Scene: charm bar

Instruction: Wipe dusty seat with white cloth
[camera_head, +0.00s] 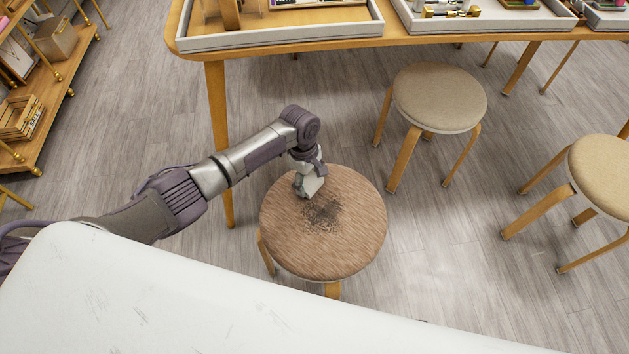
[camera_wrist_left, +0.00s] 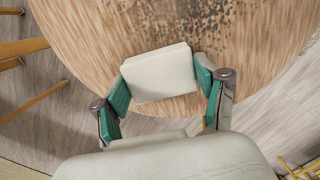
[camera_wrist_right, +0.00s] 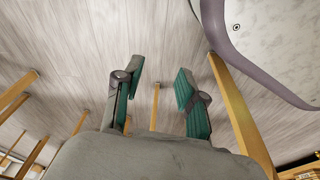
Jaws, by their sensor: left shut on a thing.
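A round wooden stool seat (camera_head: 352,235) stands in front of me in the head view. A dark patch of dust (camera_head: 322,215) lies on it, left of its middle. My left gripper (camera_head: 310,182) is shut on the folded white cloth (camera_head: 311,186) at the seat's far left part, beside the dust. In the left wrist view the cloth (camera_wrist_left: 160,73) sits between the two green-padded fingers, over the seat (camera_wrist_left: 85,30). Whether the cloth touches the seat I cannot tell. My right gripper (camera_wrist_right: 157,95) is open and empty in the right wrist view, above the floor.
A wooden table (camera_head: 480,41) with trays stands behind the stool, its leg (camera_head: 217,130) close on the left. Two beige stools (camera_head: 440,95) (camera_head: 605,172) stand to the right. A shelf (camera_head: 48,85) is at far left. Floor shows between them.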

